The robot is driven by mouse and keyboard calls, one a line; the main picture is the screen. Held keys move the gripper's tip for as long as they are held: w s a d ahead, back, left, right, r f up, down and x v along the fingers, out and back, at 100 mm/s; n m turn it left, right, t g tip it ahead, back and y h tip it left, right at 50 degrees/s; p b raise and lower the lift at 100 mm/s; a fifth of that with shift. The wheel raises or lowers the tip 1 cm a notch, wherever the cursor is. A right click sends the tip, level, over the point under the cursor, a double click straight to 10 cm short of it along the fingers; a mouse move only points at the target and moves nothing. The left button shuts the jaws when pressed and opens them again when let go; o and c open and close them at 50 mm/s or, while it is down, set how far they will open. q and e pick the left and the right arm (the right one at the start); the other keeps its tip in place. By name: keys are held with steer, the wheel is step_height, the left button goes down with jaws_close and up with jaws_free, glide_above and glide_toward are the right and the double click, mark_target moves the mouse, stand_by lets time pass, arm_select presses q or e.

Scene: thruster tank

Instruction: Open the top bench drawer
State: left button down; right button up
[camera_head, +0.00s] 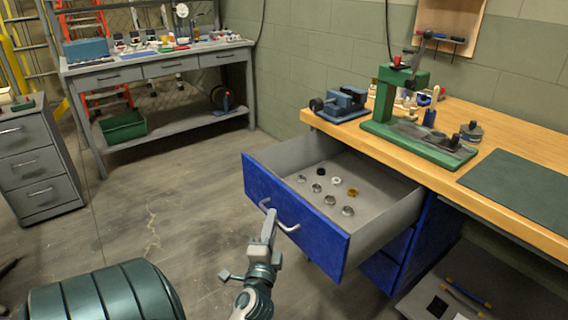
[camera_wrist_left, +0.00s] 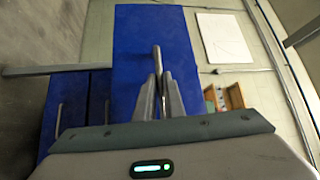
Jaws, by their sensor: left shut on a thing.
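The top bench drawer (camera_head: 290,221) has a blue front and stands pulled well out from under the wooden bench top. Several small round metal parts (camera_head: 330,197) lie inside it. My left gripper (camera_head: 268,222) is at the drawer front, shut on the pale bar handle (camera_head: 288,227). In the left wrist view the gripper's fingers (camera_wrist_left: 159,92) close around the handle (camera_wrist_left: 157,60) against the blue drawer front (camera_wrist_left: 135,45). The part of the handle between the fingers is hidden. My right gripper is not in view.
The bench top (camera_head: 520,150) carries a blue vise (camera_head: 345,101), a green press (camera_head: 415,135) and a dark green mat (camera_head: 520,181). A grey cabinet (camera_head: 38,165) and a grey workbench (camera_head: 150,68) stand at left. The floor before the drawer is clear.

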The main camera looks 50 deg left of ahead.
arm_select(q)
steer(key=shift+s, duration=0.25)
steer(key=c, duration=1.8)
jaws_free()
steer(key=shift+c, duration=0.2)
steer(key=shift+s+f, duration=0.1)
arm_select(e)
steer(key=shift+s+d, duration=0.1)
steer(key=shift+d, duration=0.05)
